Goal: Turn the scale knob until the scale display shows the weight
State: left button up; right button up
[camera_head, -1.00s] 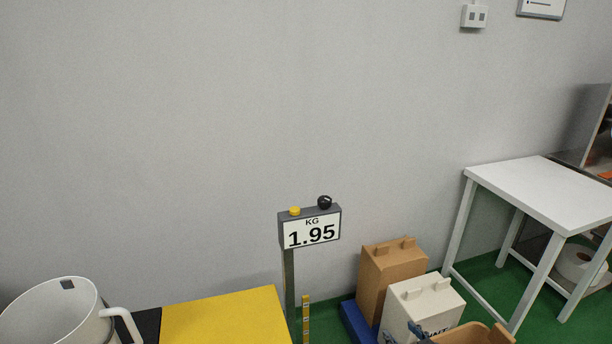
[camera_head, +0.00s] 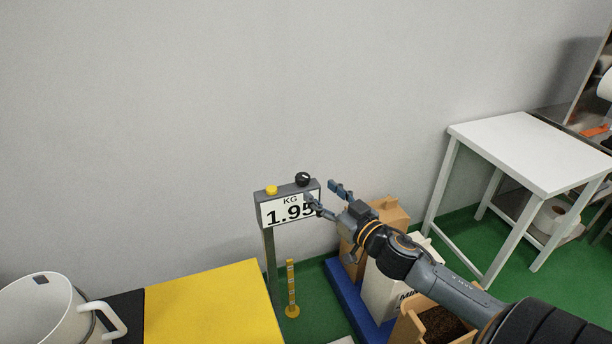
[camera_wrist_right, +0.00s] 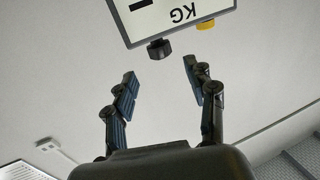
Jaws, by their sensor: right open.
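The scale display (camera_head: 286,209) is a grey box on a post with a white face that reads KG and 1.95. Its last digit is partly covered by my right gripper. A black knob (camera_head: 302,179) and a yellow button (camera_head: 271,190) sit on its top edge. My right gripper (camera_head: 322,194) is open and empty, just right of the display and close to the knob. In the right wrist view the display appears upside down, with the knob (camera_wrist_right: 159,49) beyond the spread fingers (camera_wrist_right: 158,75) and apart from them. The yellow button (camera_wrist_right: 206,25) is beside it. My left gripper is not in view.
A white pot (camera_head: 40,312) and a yellow-topped surface (camera_head: 205,305) are at the lower left. Boxes stand on a blue platform (camera_head: 345,300) below my right arm. A white table (camera_head: 540,150) is at the right. The wall behind the display is bare.

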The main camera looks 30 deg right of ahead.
aim_at(307, 180)
jog(key=w, duration=0.3)
jog(key=w+p, duration=0.1)
jog(key=w, duration=0.1)
jog(key=shift+w+a+r, duration=0.15)
jog(key=shift+w, duration=0.25)
jog(key=shift+w+p, duration=0.35)
jog(key=shift+w, duration=0.2)
jog(key=shift+c, duration=0.2)
jog(key=c, duration=1.1)
